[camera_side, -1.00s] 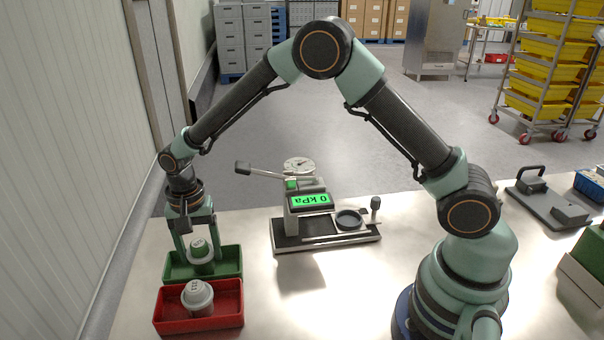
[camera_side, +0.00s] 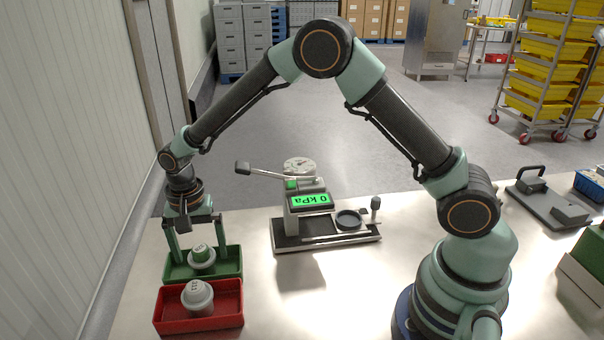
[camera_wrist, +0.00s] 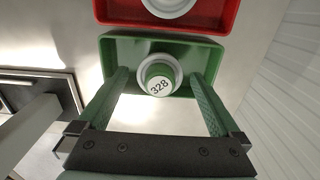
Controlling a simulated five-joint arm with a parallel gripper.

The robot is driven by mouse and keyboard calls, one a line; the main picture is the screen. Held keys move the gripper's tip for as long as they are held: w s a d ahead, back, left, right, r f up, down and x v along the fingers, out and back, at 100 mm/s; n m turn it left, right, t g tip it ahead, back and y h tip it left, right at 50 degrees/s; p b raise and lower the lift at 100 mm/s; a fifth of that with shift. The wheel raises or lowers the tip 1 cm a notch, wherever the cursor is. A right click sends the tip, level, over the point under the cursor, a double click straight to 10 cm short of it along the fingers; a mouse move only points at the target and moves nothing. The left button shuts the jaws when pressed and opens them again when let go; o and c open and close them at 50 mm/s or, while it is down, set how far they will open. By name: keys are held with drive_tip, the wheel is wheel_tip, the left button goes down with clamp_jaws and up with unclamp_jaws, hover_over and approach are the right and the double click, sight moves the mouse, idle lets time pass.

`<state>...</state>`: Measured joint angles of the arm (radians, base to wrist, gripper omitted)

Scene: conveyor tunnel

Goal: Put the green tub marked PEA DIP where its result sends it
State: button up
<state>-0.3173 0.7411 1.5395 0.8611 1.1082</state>
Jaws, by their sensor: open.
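The green tub (camera_side: 201,256) sits in the green tray (camera_side: 170,274), its wide grey rim low and its narrow end up. In the wrist view the tub (camera_wrist: 159,72) shows a white face reading 328; I cannot read PEA DIP on it. My gripper (camera_side: 198,252) is open over the green tray, one finger on each side of the tub. In the wrist view my gripper (camera_wrist: 158,78) has clear gaps between both fingers and the tub.
A red tray (camera_side: 238,309) with a grey tub (camera_side: 197,297) adjoins the green tray. A press with a green display reading 0 kPa (camera_side: 311,200) and an empty ring holder (camera_side: 349,220) stands to the right. Open bench lies between.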

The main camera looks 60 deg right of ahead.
wheel_tip(320, 180, up, 11)
drive_tip(key=s+d+r+n+t, duration=0.3)
drive_tip(key=s+d+r+n, duration=0.1)
drive_tip(key=s+d+r, duration=0.4)
drive_tip(key=s+d+r+n+t, duration=0.1)
drive_tip(key=s+d+n+t, duration=0.1)
drive_tip(key=s+d+n, duration=0.3)
drive_tip(key=shift+s+d+r+t, duration=0.25)
drive_tip(key=shift+s+d, duration=0.7)
drive_tip(key=shift+s, duration=0.95)
